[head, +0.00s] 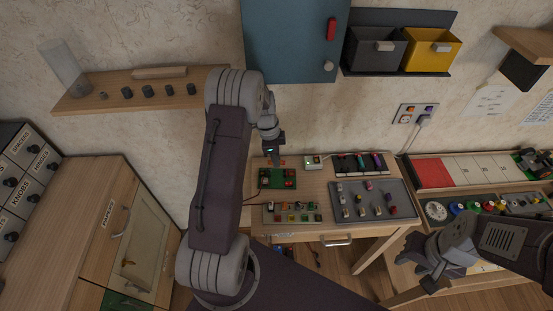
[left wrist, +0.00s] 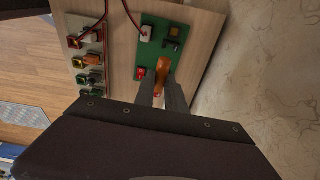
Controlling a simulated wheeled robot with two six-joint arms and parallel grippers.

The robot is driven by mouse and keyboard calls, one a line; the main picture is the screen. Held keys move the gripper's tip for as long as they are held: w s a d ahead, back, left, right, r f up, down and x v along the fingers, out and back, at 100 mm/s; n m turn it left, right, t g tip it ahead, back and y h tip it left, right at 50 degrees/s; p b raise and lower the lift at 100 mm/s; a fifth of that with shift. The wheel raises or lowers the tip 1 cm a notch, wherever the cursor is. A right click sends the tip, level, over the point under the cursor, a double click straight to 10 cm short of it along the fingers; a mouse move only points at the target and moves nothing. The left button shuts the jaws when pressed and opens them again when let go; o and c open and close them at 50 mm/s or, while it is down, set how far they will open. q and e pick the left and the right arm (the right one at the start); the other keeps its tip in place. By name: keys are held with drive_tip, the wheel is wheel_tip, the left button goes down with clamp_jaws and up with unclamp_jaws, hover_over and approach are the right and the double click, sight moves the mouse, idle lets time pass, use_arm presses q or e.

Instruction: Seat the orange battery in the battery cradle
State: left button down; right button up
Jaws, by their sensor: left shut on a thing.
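The orange battery (left wrist: 162,68) is held between the fingers of my left gripper (left wrist: 163,92), seen in the left wrist view. It overlaps the green board (left wrist: 154,55) in that picture; whether it touches the board I cannot tell. A small black holder (left wrist: 173,36), which looks like the battery cradle, is on the board beyond the battery's far end. In the head view my left gripper (head: 276,156) is just behind the green board (head: 264,180), and the battery is mostly hidden there. My right gripper (head: 430,262) is at the lower right, away from the board; its finger opening is unclear.
A red block (left wrist: 140,73) and a white part (left wrist: 145,33) are on the green board. A strip of coloured modules (head: 292,213) lies in front of it. The wall is close behind.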

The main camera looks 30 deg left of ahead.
sight(278, 174)
use_arm(q)
drive_tip(key=shift+w+a+r, duration=0.1)
drive_tip(key=shift+w, duration=0.1)
